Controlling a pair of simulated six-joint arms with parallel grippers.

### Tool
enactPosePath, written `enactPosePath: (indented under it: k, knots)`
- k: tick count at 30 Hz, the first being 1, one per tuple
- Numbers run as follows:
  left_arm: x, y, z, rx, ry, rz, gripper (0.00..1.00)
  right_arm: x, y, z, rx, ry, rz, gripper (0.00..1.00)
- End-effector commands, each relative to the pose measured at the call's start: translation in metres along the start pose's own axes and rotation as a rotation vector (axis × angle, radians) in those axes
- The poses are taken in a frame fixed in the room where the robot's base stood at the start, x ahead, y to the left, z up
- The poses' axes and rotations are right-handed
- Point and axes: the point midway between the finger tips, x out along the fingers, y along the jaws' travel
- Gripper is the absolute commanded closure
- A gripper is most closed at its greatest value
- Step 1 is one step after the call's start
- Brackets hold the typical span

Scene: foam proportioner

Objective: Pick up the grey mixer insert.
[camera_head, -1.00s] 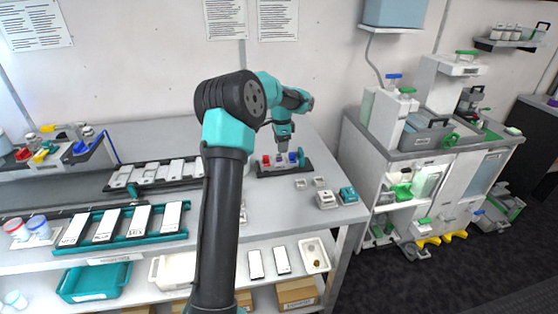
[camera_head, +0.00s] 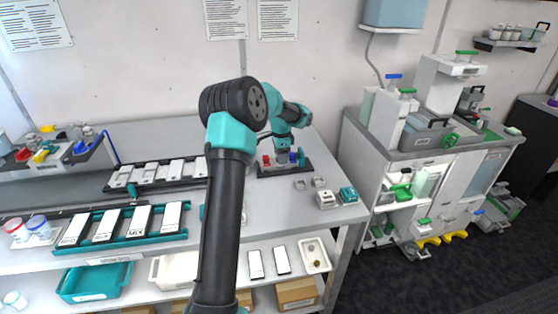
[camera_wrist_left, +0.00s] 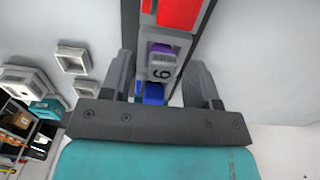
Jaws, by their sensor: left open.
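A dark rack (camera_head: 286,171) on the bench holds a red insert (camera_head: 266,160) and a blue insert (camera_head: 293,157), with a grey piece between them. In the left wrist view, that grey piece (camera_wrist_left: 161,73) has a purple part and a printed digit. The red insert (camera_wrist_left: 180,12) is above it and the blue insert (camera_wrist_left: 153,93) below it in that view. My left gripper (camera_head: 282,156) points down at the rack. Its open fingers (camera_wrist_left: 160,80) are on either side of the grey piece. I cannot tell whether they touch it. My right gripper is not in view.
Small grey holders (camera_head: 300,184), a white box (camera_head: 326,200) and a teal box (camera_head: 348,195) stand right of the rack. A teal tray (camera_head: 72,243) with white-topped pieces lies at the left. Bench around the small holders is clear.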

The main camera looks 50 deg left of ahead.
Motion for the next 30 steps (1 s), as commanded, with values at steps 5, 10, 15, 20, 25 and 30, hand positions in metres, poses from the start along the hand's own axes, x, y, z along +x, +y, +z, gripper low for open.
enactPosePath:
  k: [5, 10, 15, 20, 25, 30]
  knots:
    - [-0.0004, 0.0000, 0.0000, 0.000, 0.000, 0.000, 0.45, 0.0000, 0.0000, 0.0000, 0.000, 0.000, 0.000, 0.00]
    - [-0.0005, 0.0000, -0.0001, 0.000, 0.000, 0.000, 0.49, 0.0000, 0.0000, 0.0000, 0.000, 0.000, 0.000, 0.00]
    - [-0.0006, 0.0000, -0.0001, 0.000, 0.000, 0.000, 0.66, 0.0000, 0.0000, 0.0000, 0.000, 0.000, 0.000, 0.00]
    - [-0.0006, 0.0000, 0.0000, 0.000, 0.000, 0.000, 0.81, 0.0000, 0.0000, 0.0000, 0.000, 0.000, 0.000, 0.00]
    - [-0.0006, 0.0000, 0.0000, 0.000, 0.000, 0.000, 0.97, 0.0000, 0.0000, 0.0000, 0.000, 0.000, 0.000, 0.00]
    - [-0.0007, 0.0000, 0.0000, 0.000, 0.000, 0.000, 0.98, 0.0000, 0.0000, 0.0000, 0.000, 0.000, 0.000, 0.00]
